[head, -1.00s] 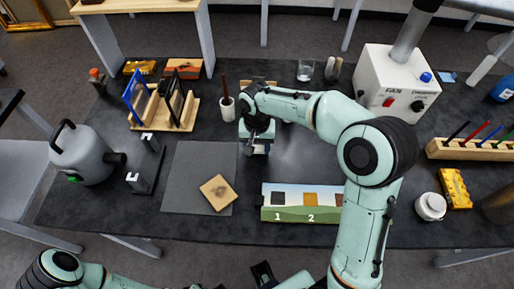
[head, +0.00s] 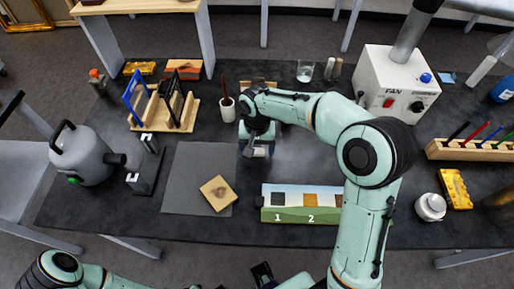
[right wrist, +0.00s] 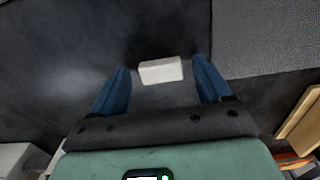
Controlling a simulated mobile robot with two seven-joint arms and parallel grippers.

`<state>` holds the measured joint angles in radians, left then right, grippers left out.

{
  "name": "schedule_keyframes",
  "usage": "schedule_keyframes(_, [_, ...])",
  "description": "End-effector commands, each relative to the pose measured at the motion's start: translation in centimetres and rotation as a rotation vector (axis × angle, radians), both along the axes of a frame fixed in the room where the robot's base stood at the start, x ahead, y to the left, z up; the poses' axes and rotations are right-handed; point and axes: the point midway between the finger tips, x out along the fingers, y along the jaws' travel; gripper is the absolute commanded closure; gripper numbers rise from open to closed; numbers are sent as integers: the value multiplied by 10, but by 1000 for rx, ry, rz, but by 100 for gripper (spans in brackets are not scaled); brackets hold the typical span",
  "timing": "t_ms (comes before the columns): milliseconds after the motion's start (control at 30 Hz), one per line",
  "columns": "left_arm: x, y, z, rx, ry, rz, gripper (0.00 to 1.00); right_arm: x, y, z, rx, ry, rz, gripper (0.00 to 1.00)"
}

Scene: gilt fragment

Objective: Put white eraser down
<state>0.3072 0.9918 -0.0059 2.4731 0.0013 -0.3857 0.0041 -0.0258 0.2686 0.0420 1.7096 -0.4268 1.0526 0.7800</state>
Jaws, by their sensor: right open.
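The white eraser (right wrist: 161,70) is a small pale block on the dark tabletop in the right wrist view. My right gripper (right wrist: 162,82) is open, with a blue finger on each side of it and a visible gap to both. In the head view the right gripper (head: 257,147) points down at the middle of the table, right of the grey mat; the eraser (head: 261,152) shows partly beneath it. My left arm shows at the bottom edge; its gripper cannot be made out clearly.
The grey mat (head: 185,164) holds a tan square (head: 218,193). A numbered strip (head: 285,213) lies in front, partly behind my right arm. A brush cup (head: 228,112) and wooden rack (head: 182,122) stand left, a white fan box (head: 385,88) at back right.

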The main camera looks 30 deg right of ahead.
Motion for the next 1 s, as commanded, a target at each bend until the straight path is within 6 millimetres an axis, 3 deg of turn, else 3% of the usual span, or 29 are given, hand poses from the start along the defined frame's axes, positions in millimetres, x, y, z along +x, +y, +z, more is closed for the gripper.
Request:
schedule_keyframes(300, [4,0,10,-1,-5,0,57,1,1,67,1,-6,0,22])
schedule_keyframes(500, [7,0,16,0,-8,0,57,1,1,101,1,-4,1,22])
schedule_keyframes(700, [8,0,18,0,-9,0,57,0,1,115,1,-2,2,22])
schedule_keyframes(1000, [7,0,17,0,-9,0,57,0,1,115,0,-1,1,22])
